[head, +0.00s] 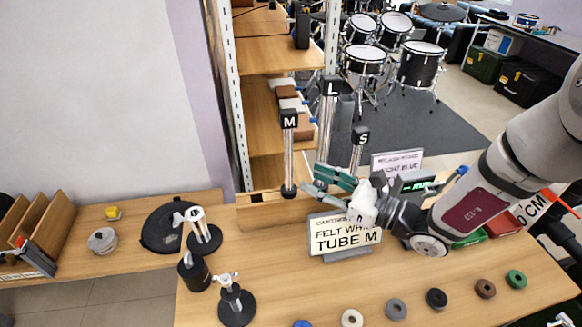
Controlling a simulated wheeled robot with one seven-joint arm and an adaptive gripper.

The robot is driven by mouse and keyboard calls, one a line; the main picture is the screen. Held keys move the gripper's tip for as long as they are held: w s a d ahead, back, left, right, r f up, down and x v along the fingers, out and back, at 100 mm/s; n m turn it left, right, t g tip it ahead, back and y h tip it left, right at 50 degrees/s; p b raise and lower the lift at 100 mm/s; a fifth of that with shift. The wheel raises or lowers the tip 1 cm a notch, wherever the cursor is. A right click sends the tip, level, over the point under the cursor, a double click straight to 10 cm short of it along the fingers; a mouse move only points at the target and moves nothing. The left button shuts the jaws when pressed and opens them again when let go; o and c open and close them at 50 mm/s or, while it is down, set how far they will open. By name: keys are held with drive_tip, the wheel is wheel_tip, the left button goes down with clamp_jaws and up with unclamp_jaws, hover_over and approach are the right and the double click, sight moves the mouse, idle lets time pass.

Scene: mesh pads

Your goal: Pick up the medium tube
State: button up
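The medium tube (289,155) is a clear upright cylinder with a black cap marked M and a dark foot, standing at the back of the wooden table. The large tube (327,130), capped L, and the small tube (357,154), capped S, stand to its right. My gripper (314,178) has teal fingers pointing left, just right of the medium tube's lower part. The fingers are spread with a gap between them, and nothing shows in it. In the picture the tips look apart from the tube; depth is hard to judge. My gripper and arm hide the table behind them.
A row of coloured rings, including a green one (516,279), lies along the front. Black-based stands, one (236,306) nearest, occupy the left. The table middle-left (265,250) is clear.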

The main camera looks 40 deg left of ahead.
sight(292, 170)
drive_tip(key=shift+s+a+r, duration=0.1)
drive_tip(key=shift+s+a, duration=0.1)
drive_tip(key=shift+a, duration=1)
drive_tip(key=shift+s+a, duration=0.25)
drive_tip(key=shift+a, duration=1)
drive_tip(key=shift+s+a+r, duration=0.1)
drive_tip(key=shift+s+a, duration=0.1)
drive_tip(key=shift+a, duration=1)
clamp_jaws()
